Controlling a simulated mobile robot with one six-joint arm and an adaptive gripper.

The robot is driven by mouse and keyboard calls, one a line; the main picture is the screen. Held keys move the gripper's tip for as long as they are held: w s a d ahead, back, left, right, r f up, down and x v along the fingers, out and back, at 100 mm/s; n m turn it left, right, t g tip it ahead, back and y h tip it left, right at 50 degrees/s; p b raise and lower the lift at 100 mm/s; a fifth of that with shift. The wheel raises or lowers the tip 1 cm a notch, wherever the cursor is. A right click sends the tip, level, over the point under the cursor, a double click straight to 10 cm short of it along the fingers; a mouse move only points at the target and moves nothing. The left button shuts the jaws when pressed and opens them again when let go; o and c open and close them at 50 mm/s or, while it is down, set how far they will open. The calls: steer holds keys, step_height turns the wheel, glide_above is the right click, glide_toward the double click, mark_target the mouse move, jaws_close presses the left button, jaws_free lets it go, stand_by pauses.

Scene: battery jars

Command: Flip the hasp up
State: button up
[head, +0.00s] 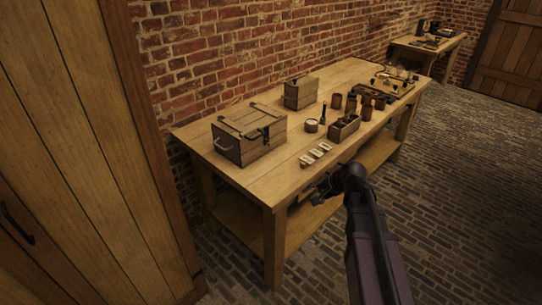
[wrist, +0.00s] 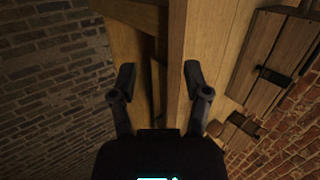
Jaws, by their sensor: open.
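A wooden chest (head: 240,147) with a lid stands at the near left end of the workbench. A dark metal hasp (head: 265,134) is on its front; its exact position is too small to tell. My gripper (head: 322,188) is at the bench's front edge, to the right of the chest and apart from it. In the wrist view my gripper (wrist: 160,78) is open with nothing between its fingers. A wooden box, apparently the chest (wrist: 270,50), shows at the upper right there, with a dark fitting (wrist: 273,76) that looks like the hasp.
The workbench (head: 205,135) stands along a brick wall. Small white-labelled pieces (head: 316,154), a small open box (head: 344,128), a round white pot (head: 312,126), dark jars (head: 351,103) and a smaller wooden box (head: 300,92) stand right of the chest. The bench top before the chest is bare.

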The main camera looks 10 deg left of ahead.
mark_target(271, 145)
steer(key=w+a+m+t+y+b, duration=0.1)
steer(key=w+a+m+b, duration=0.1)
steer(key=w, duration=0.1)
steer(key=w+a+f+m+t+y+b, duration=0.1)
steer(key=w+m+y+b, duration=0.1)
steer(key=w+m+b, duration=0.1)
steer(key=w+a+m+t+y+b, duration=0.1)
steer(key=w+a+m+y+b, duration=0.1)
steer(key=w, duration=0.3)
steer(key=shift+w+a+f+b, duration=0.25)
steer(key=shift+a+f+b, duration=0.05)
steer(key=shift+f+b, duration=0.15)
steer(key=w+m+t+b, duration=0.1)
steer(key=w+m+b, duration=0.1)
steer(key=w+m+t+y+b, duration=0.1)
steer(key=w+m, duration=0.2)
steer(key=w+m+t+y+b, duration=0.1)
steer(key=w+m+t+b, duration=0.1)
steer(key=shift+w+a+r+m+b, duration=0.3)
steer(key=shift+w+a+m+b, duration=0.05)
steer(key=shift+w+a+m, duration=0.05)
steer(key=shift+w+r+m+t, duration=0.25)
steer(key=shift+w+m+t, duration=0.2)
steer(key=shift+m, duration=0.15)
steer(key=shift+w, duration=0.1)
steer(key=x, duration=1.3)
steer(key=shift+a+r, duration=0.15)
steer(key=shift+a, duration=0.25)
jaws_close()
